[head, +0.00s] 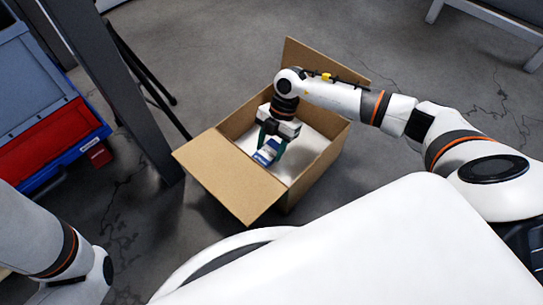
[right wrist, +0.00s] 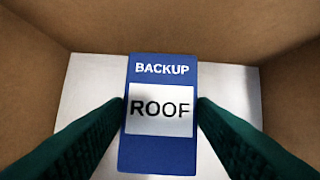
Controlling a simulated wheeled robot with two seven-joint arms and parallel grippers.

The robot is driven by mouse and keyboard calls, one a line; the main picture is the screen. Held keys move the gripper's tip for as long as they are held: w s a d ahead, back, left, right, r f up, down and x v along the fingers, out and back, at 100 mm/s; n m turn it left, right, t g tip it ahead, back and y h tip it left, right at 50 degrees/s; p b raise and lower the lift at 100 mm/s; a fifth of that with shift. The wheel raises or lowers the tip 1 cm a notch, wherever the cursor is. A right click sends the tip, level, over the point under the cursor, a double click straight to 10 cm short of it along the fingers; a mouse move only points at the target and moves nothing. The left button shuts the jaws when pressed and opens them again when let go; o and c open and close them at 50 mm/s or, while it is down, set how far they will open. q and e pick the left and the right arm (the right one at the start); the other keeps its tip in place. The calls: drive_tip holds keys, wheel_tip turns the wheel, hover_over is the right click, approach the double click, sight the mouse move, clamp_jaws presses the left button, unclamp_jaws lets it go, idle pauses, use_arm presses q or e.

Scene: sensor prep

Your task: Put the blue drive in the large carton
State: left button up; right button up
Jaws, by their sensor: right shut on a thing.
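The blue drive (right wrist: 160,155) has a white label reading ROOF and the word BACKUP above it. My right gripper (right wrist: 160,112) is shut on it, one green finger on each side. In the head view the drive (head: 267,152) shows in the right gripper (head: 268,150), inside the open large carton (head: 222,171). The carton's pale floor (right wrist: 85,88) shows behind the drive in the right wrist view. I cannot tell whether the drive touches that floor. My left arm shows at the lower left of the head view, but its gripper is out of view.
The carton's flaps (head: 230,180) are folded outward. A grey post (head: 125,85) stands left of the carton, with a thin black stand (head: 150,85) beside it. A blue rack with a red bin (head: 55,135) is at the far left. The concrete floor (head: 420,55) behind the carton is largely clear.

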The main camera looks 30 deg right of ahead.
sight(273, 148)
wheel_tip(273, 148, down, 4)
drive_tip(key=b, duration=0.3)
drive_tip(key=shift+r, duration=0.15)
drive_tip(key=o, duration=1)
drive_tip(key=shift+o, duration=0.2)
